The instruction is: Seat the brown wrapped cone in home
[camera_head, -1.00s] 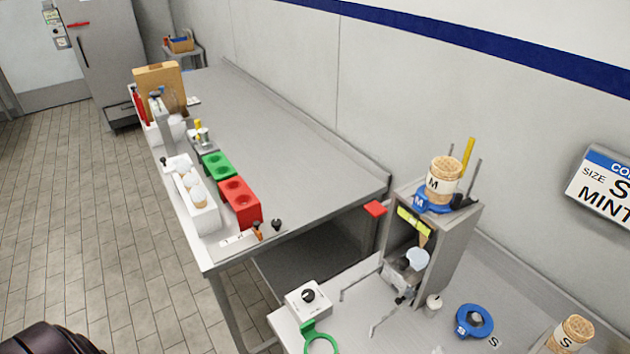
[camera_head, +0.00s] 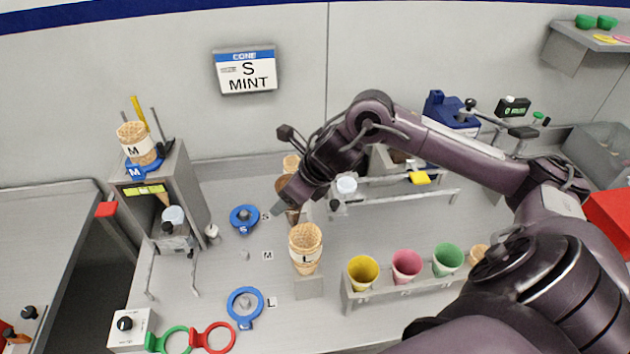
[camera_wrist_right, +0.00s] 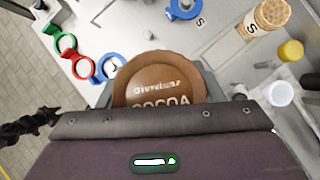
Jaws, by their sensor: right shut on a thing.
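In the right wrist view, the brown wrapped cone (camera_wrist_right: 155,85) shows as a round brown top with "COCOA" lettering, between the jaws of my right gripper (camera_wrist_right: 155,105). In the head view, my right gripper (camera_head: 291,196) reaches in from the right above the bench. It is shut on the brown cone (camera_head: 283,187), which is mostly hidden by the gripper and arm there. No place marked "home" can be read in either view. My left gripper is not in view.
A waffle cone stack marked L (camera_head: 305,245) stands just in front of my right gripper. Blue rings (camera_head: 245,218) (camera_head: 244,303) lie to its left. A holder (camera_head: 405,287) with yellow, pink and green cups is at front right. A grey dispenser (camera_head: 160,200) stands left.

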